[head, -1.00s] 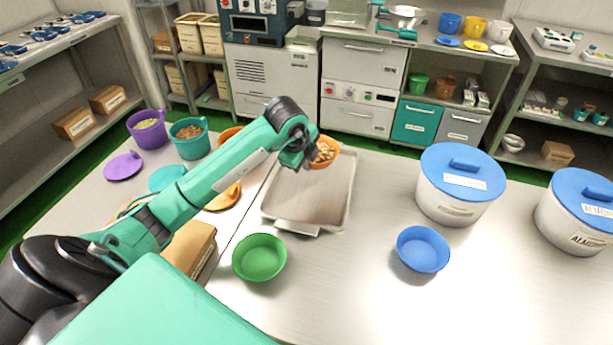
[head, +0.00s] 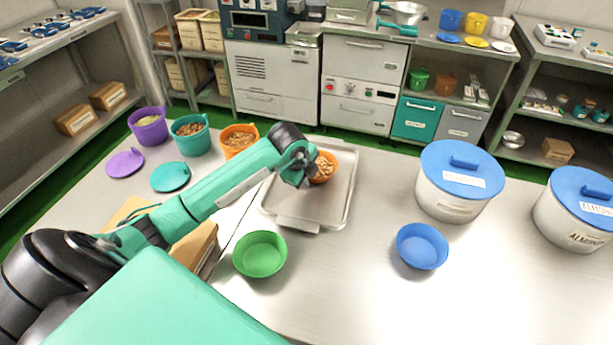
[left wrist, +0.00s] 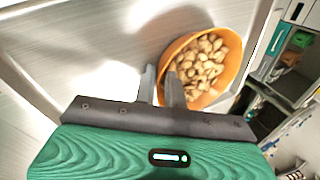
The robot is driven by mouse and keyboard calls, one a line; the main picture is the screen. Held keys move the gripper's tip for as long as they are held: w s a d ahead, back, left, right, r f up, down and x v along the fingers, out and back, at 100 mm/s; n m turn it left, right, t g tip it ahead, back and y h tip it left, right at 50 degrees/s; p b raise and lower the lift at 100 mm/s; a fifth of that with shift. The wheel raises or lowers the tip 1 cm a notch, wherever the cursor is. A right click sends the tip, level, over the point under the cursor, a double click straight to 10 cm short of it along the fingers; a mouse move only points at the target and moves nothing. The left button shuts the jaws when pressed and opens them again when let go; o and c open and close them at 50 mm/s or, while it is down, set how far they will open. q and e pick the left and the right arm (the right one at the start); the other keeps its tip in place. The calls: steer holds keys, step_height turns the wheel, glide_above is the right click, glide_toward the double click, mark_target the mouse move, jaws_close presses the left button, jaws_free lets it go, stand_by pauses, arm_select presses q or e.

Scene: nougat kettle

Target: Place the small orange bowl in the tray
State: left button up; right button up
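The small orange bowl (head: 323,168), holding brown nuts, is at the far part of the metal tray (head: 284,222), within its outline in the head view. I cannot tell whether it touches the tray floor. My left gripper (head: 308,176) is at the bowl's left side. In the left wrist view my left gripper (left wrist: 163,84) has one finger outside and one inside the rim of the orange bowl (left wrist: 178,50), pinching its wall. The tray (left wrist: 85,40) lies beneath. My right gripper is not in view.
A green bowl (head: 260,254) and a blue bowl (head: 422,246) stand near the tray. Two white tubs with blue lids (head: 462,165) stand right. Purple (head: 148,127), teal (head: 191,137) and orange (head: 238,141) containers stand at the back left. The table's front right is clear.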

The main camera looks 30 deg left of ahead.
arm_select(q)
steer(key=shift+r, duration=0.15)
steer(key=shift+s+r, duration=0.1)
steer(key=shift+r, duration=0.15)
steer(key=b+v, duration=0.1)
steer(key=v, duration=1)
steer(key=shift+r, duration=0.2)
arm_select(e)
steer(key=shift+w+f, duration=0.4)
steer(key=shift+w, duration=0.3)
arm_select(q)
steer(key=shift+s, duration=0.1)
